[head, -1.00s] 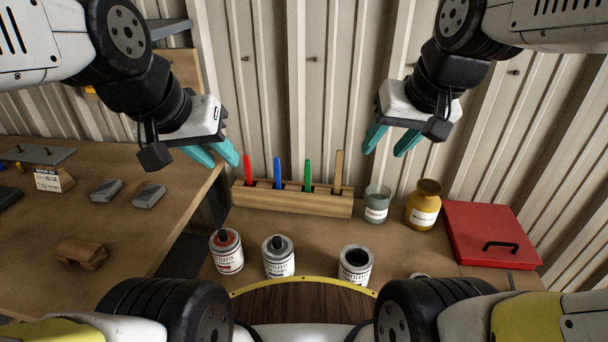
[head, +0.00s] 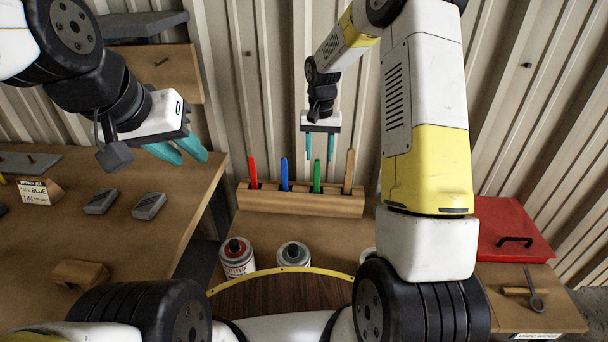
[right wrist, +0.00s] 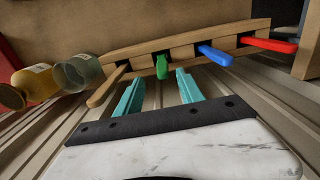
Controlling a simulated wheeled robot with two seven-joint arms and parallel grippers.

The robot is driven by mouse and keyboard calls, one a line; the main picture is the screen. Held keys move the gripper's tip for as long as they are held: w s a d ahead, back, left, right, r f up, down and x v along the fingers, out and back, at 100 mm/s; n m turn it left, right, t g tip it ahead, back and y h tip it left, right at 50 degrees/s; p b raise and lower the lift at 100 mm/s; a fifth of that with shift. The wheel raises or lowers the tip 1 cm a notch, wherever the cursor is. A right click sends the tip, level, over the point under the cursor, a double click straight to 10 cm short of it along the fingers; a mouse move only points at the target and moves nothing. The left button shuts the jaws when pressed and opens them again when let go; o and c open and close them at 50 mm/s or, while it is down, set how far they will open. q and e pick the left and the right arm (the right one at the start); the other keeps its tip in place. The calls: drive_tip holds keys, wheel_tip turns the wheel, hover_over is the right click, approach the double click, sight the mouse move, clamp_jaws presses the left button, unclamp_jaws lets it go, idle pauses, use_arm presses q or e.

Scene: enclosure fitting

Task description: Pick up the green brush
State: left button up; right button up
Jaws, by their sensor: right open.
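The green brush (head: 317,176) stands upright in a slot of a wooden rack (head: 300,201), between a blue-handled brush (head: 284,174) and a plain wooden-handled one (head: 349,171). In the right wrist view the green handle (right wrist: 162,67) lies just beyond the fingertips, roughly between them. My right gripper (head: 319,160) is open and empty, with its teal fingers pointing down above the green brush; its fingers also show in the right wrist view (right wrist: 157,78). My left gripper (head: 192,155) is at the left, above the gap beside the left table, with teal fingers apart and nothing between them.
A red-handled brush (head: 254,172) stands at the rack's left end. Cans (head: 238,257) stand in front of the rack. A red box (head: 510,230) lies at right. A yellow jar (right wrist: 38,84) and a glass jar (right wrist: 77,72) stand near the rack's wooden-handle end.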

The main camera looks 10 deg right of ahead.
drive_tip(key=shift+w+a+f, duration=0.15)
drive_tip(key=shift+f, duration=0.65)
hover_over(316, 193)
drive_tip(key=f, duration=0.7)
drive_tip(key=shift+w, duration=0.35)
drive_tip(key=shift+r, duration=0.1)
clamp_jaws()
